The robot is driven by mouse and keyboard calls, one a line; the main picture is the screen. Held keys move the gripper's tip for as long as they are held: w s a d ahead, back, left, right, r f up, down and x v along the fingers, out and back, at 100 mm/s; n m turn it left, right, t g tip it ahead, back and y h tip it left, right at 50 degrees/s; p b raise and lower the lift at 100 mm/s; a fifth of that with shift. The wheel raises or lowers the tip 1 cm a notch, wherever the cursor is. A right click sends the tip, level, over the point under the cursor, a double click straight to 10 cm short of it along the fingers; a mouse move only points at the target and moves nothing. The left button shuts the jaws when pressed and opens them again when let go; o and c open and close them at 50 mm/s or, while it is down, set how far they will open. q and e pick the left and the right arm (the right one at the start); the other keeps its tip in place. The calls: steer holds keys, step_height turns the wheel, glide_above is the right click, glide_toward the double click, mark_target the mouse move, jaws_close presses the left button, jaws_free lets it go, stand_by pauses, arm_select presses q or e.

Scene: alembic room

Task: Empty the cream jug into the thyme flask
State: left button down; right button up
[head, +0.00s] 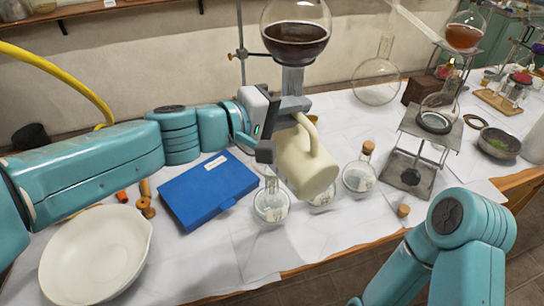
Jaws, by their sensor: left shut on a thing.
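My left gripper (279,130) is shut on the cream jug (305,167), near its handle, and holds it tilted above the table. I cannot tell whether anything is flowing from it. Below and left of the jug stands a small clear round flask (271,204) with a label. A second small flask (322,197) is mostly hidden behind the jug. A third, with a cork (359,174), stands to the right. The labels are too small to read, so I cannot tell which is the thyme flask. My right arm enters at lower right; its gripper is out of view.
A blue folder-like box (207,188) and a large white bowl (96,254) lie to the left. A metal stand (408,165) is at right, with a loose cork (403,210) near it. A large flask of dark liquid (296,35) stands behind. The front middle cloth is clear.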

stand_by(0.3)
arm_select(q)
steer(key=shift+w+a+r+p, duration=0.2)
steer(key=shift+w+r+p, duration=0.15)
steer(key=shift+p, duration=0.15)
steer(key=shift+f, duration=0.2)
